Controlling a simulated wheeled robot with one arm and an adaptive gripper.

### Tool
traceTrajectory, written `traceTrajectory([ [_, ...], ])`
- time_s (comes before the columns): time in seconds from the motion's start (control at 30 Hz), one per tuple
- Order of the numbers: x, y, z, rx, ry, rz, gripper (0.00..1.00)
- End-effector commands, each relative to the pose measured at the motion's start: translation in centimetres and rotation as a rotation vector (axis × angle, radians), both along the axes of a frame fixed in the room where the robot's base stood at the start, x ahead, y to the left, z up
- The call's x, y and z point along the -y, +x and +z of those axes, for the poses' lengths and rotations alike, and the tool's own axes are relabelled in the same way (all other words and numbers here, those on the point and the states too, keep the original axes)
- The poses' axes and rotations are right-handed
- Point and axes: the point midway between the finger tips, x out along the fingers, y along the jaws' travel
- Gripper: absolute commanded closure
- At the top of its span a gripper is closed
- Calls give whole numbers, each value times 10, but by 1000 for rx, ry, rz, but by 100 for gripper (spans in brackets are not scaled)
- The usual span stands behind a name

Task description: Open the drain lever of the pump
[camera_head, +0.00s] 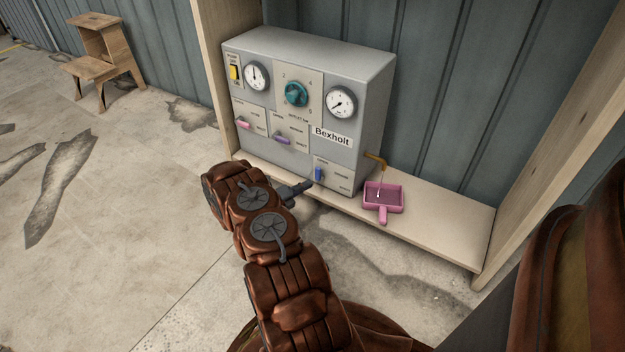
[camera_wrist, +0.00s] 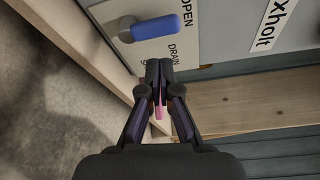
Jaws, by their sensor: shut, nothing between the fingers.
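The pump (camera_head: 355,85) is a grey box labelled Bexholt, standing on a wooden shelf. Its drain lever (camera_head: 319,174) is blue, low on the front panel, and stands upright in the head view. In the wrist view the blue lever (camera_wrist: 155,27) is at the top, beside the words DRAIN and OPEN. My gripper (camera_head: 307,185) is just in front of and slightly left of the lever, apparently apart from it. In the wrist view its fingertips (camera_wrist: 158,66) are together and empty, below the lever in the picture.
A pink tray (camera_head: 396,188) sits on the shelf (camera_head: 445,222) under a brass-coloured spout (camera_head: 375,159), with a thin pale line between them. Other controls include a teal knob (camera_head: 296,93), a pink lever (camera_head: 243,124) and a purple lever (camera_head: 281,139). Wooden posts flank the shelf.

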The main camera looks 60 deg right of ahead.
Motion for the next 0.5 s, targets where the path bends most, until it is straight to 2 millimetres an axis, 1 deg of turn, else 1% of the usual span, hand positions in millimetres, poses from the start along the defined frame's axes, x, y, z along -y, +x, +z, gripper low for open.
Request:
traceTrajectory([
  [0.03, -8, 3, 1, -1, 1, 2, 100],
  [0.2, -29, 8, 0, 1, 0, 0, 100],
  [0.33, -37, 10, 0, 0, -1, -1, 100],
  [0.5, -40, 11, 0, 0, -1, -1, 100],
])
